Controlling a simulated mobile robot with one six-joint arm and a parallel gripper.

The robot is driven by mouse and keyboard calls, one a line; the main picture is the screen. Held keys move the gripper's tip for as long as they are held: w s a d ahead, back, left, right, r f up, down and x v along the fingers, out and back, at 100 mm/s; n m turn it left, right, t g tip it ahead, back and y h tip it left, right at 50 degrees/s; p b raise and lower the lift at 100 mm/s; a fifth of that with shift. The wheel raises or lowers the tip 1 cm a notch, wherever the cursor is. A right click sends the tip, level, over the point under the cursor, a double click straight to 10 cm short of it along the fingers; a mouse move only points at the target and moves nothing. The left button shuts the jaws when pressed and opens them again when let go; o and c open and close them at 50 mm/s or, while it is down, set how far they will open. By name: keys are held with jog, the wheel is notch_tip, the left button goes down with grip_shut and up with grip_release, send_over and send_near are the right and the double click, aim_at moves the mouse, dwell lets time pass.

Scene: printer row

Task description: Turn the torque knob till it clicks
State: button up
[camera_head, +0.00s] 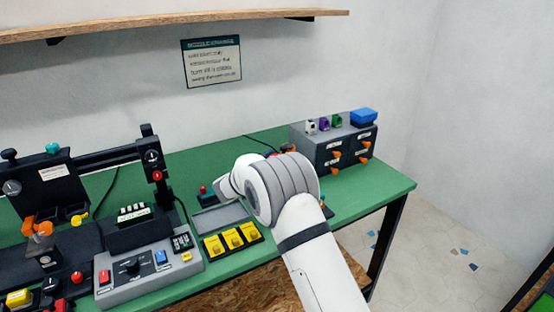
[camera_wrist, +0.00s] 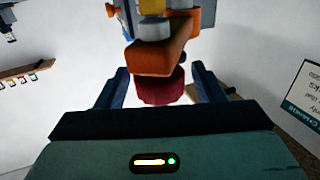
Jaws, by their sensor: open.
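In the wrist view, a dark red round knob (camera_wrist: 160,88) sits below an orange bracket (camera_wrist: 158,58), between the two dark fingers of my gripper (camera_wrist: 160,68). The fingers stand apart, with light gaps visible on both sides of the knob, so I see no grip on it. A grey cylinder (camera_wrist: 154,29) shows above the bracket. I cannot read any label that names this the torque knob. In the head view, my white arm reaches over the green bench (camera_head: 376,190) and hides my gripper and the knob.
A grey box with orange knobs (camera_head: 335,144) stands at the bench's back right. Yellow switches (camera_head: 232,239) lie left of my arm. A grey control panel (camera_head: 150,272) and a black machine stand further left. A wooden shelf (camera_head: 180,18) and a sign (camera_head: 212,62) are on the wall.

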jog(key=b+v, duration=0.1)
jog(key=v, duration=0.6)
jog(key=shift+s+a, duration=0.25)
jog(key=shift+s, duration=0.05)
